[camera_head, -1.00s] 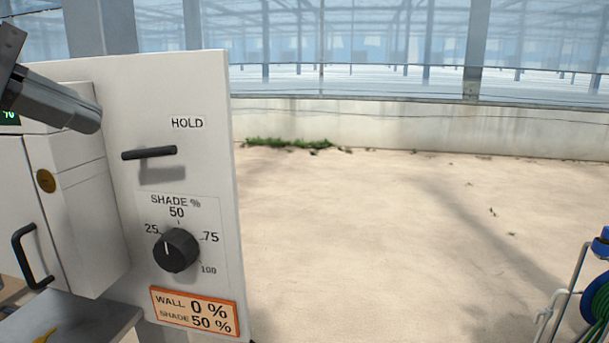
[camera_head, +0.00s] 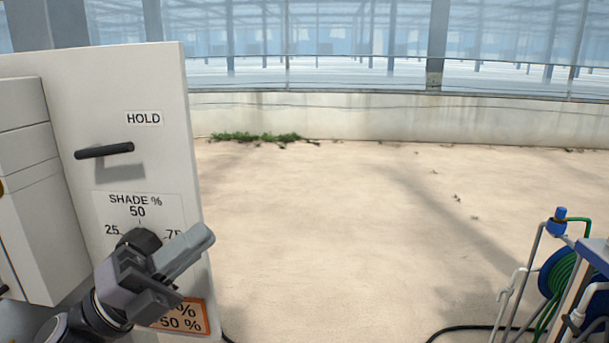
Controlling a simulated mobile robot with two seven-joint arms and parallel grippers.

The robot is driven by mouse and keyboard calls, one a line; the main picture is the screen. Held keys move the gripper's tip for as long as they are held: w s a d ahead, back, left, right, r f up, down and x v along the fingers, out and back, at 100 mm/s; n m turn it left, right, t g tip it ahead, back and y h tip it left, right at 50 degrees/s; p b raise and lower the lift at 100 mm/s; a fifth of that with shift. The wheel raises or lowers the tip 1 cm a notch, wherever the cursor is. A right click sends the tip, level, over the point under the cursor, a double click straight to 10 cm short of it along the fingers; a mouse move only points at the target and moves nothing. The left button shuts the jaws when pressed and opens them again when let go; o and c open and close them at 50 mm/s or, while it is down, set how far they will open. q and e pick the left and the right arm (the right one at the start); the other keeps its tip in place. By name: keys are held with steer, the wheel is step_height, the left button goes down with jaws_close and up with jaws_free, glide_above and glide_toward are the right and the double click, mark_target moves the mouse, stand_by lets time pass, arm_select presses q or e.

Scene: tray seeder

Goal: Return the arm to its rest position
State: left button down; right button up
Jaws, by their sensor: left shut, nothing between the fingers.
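My left gripper (camera_head: 180,262) is in the lower left of the head view, in front of the white control panel (camera_head: 165,90). Its fingers are together with nothing between them. It covers most of the black shade knob (camera_head: 140,240) and part of the orange label (camera_head: 196,316); I cannot tell how far it is from the panel's face. The shade dial scale (camera_head: 138,203) above the knob still shows. My right gripper is not in view.
A black bar handle (camera_head: 104,151) sticks out of the panel under the HOLD label. A hose reel (camera_head: 557,275) with green hose stands at the lower right, with a black hose on the floor. The sandy floor (camera_head: 330,220) between is clear up to a low wall (camera_head: 350,117).

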arm_select(q)
steer(key=a+f+n+t+y, duration=0.35)
steer(key=f+n+y, duration=0.45)
steer(key=f+n, duration=0.3)
steer(key=a+f+n+t+y, duration=0.2)
steer(key=f+n+t+y, duration=0.2)
steer(key=f+n+y, duration=0.55)
steer(key=s+f+n+g+y, duration=0.1)
steer(key=s+f+n+g, duration=0.3)
steer(key=s+f, duration=0.4)
steer(key=s+f+n+g, duration=0.4)
steer(key=s+f+n, duration=0.2)
steer(key=f, duration=0.9)
steer(key=shift+s+a+y, duration=0.35)
steer(key=shift+s+a, duration=0.05)
steer(key=shift+s, duration=0.6)
